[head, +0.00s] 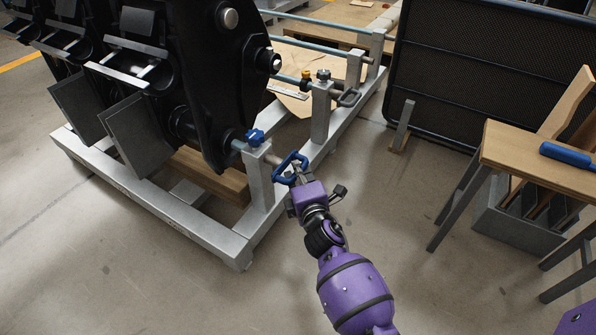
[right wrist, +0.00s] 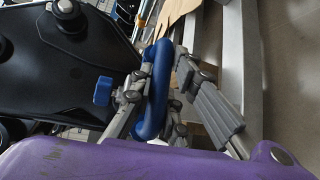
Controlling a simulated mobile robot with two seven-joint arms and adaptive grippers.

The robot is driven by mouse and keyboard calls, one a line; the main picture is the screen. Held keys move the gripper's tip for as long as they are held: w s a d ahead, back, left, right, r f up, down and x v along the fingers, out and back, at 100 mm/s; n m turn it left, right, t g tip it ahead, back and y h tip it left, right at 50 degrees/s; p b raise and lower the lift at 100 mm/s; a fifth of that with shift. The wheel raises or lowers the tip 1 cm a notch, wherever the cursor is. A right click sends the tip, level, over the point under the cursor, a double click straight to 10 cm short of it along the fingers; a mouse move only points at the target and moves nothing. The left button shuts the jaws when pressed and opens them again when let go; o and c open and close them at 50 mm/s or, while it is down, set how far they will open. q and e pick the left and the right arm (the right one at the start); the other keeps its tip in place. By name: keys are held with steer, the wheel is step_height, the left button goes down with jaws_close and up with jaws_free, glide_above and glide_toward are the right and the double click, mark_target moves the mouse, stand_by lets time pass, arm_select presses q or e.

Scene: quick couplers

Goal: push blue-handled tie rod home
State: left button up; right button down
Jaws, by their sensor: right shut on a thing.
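The blue handle of the tie rod (head: 290,165) is a closed loop at the rod's outer end, beside the grey post (head: 262,180) of the frame. The rod passes through the post's top, under a blue knob (head: 255,137), toward the black coupler (head: 215,75). My right gripper (head: 291,177) is shut on the blue handle. In the right wrist view its fingers (right wrist: 156,95) close on the blue loop, with the blue knob (right wrist: 103,90) to the left. The rod's far end is hidden behind the coupler. My left gripper is not in view.
A second post (head: 321,110) with a dark handle (head: 348,97) stands farther back. A wooden bench (head: 530,155) with a blue-handled tool (head: 566,153) is at the right. A dark mesh panel (head: 480,75) stands behind. Floor between frame and bench is clear.

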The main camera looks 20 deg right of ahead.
steer(key=shift+w+a+r, duration=0.2)
steer(key=shift+w, duration=0.15)
steer(key=c, duration=2.1)
jaws_free()
steer(key=o, duration=0.4)
steer(key=shift+w+a, duration=0.1)
steer(key=shift+s+f, duration=0.15)
steer(key=shift+s, duration=0.1)
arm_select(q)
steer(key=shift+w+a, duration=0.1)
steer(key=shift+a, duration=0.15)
arm_select(e)
steer(key=s, duration=0.3)
steer(key=s+a+r, duration=0.1)
steer(key=s, duration=0.7)
steer(key=shift+s+a+r, duration=0.2)
steer(key=shift+a+r, duration=0.1)
steer(key=shift+r, duration=0.05)
